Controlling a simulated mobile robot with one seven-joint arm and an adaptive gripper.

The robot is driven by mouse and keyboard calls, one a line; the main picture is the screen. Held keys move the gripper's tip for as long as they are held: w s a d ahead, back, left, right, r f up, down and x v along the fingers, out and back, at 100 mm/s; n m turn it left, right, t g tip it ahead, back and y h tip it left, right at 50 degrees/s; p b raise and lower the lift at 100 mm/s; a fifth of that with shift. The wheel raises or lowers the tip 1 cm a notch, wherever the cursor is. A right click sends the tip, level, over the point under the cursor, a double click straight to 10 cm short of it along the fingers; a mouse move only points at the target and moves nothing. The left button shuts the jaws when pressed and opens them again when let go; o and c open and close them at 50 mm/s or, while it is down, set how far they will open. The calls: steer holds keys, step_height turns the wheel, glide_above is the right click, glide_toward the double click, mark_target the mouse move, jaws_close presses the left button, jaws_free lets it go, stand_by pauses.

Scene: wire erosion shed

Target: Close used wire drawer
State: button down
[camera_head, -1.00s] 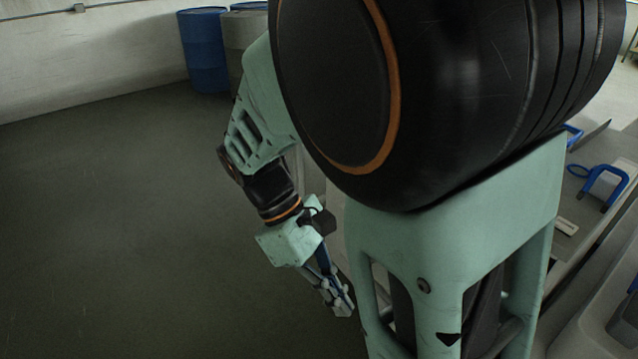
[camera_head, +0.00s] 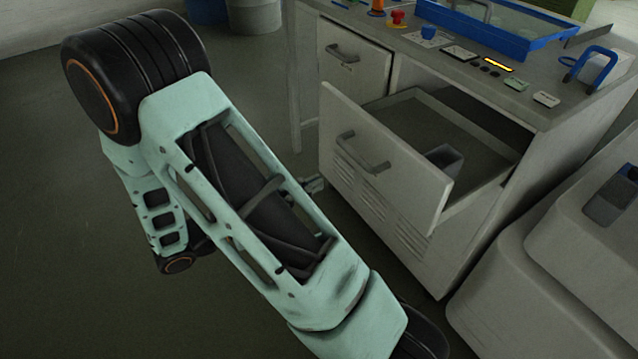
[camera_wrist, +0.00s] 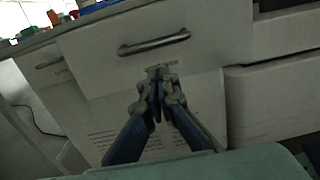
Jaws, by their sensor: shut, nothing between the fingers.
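The used wire drawer is the pale grey drawer (camera_head: 395,180) pulled out of the cabinet, with a bar handle (camera_head: 362,152) on its front. I take it to be the drawer front in the middle of the wrist view (camera_wrist: 105,65), with its handle (camera_wrist: 153,43) and a small label below. A grey box (camera_head: 443,158) sits inside the open drawer. My gripper (camera_head: 316,184) shows beside the drawer's left end, partly hidden by my arm. In the wrist view my gripper (camera_wrist: 160,73) is shut and empty, below the handle; contact with the front cannot be told.
A closed drawer (camera_head: 354,70) is left of the open one. The worktop (camera_head: 555,95) carries a blue-rimmed tray (camera_head: 480,30), a red button (camera_head: 397,18) and a blue-handled tool (camera_head: 598,62). A grey machine housing (camera_head: 560,260) stands at right. Floor at left is clear.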

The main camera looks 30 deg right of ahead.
mark_target(371, 159)
steer(key=d, duration=0.4)
steer(key=d+b, duration=0.1)
steer(key=d, duration=0.3)
steer(key=d+b, duration=0.1)
steer(key=d, duration=0.3)
steer(key=shift+w, duration=0.4)
steer(key=d, duration=0.8)
steer(key=w+d+p, duration=0.1)
steer(key=d, duration=0.7)
steer(key=w+d+p, duration=0.1)
steer(key=d, duration=0.7)
steer(key=shift+d, duration=0.45)
steer(key=shift+r, duration=0.1)
steer(key=shift+a, duration=0.3)
steer(key=a+p, duration=0.1)
steer(key=a, duration=0.3)
steer(key=a+p, duration=0.1)
steer(key=a, duration=0.4)
steer(key=s+a, duration=0.1)
steer(key=a, duration=0.3)
steer(key=shift+a+p, duration=0.3)
steer(key=shift+p, duration=0.1)
